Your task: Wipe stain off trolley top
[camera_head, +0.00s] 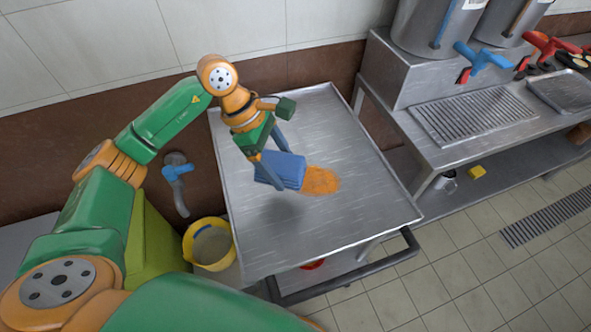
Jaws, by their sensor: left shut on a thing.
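The trolley top (350,205) is a brushed metal tray surface in the middle of the head view. An orange stain (321,181) lies near its centre. My left gripper (276,172) is shut on a folded blue cloth (284,169). The cloth is just left of the stain, and its right edge borders or overlaps the stain in the picture. A shadow lies on the metal below and left of the cloth; I cannot tell whether the cloth touches the top. My right gripper is not in view.
A yellow bucket (208,246) stands left of the trolley. A blue-handled wall tap (176,172) is above it. The trolley's dark handle (345,279) runs along the near edge. A steel counter (450,130) with stockpots (425,25) stands at right. The trolley's near right area is clear.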

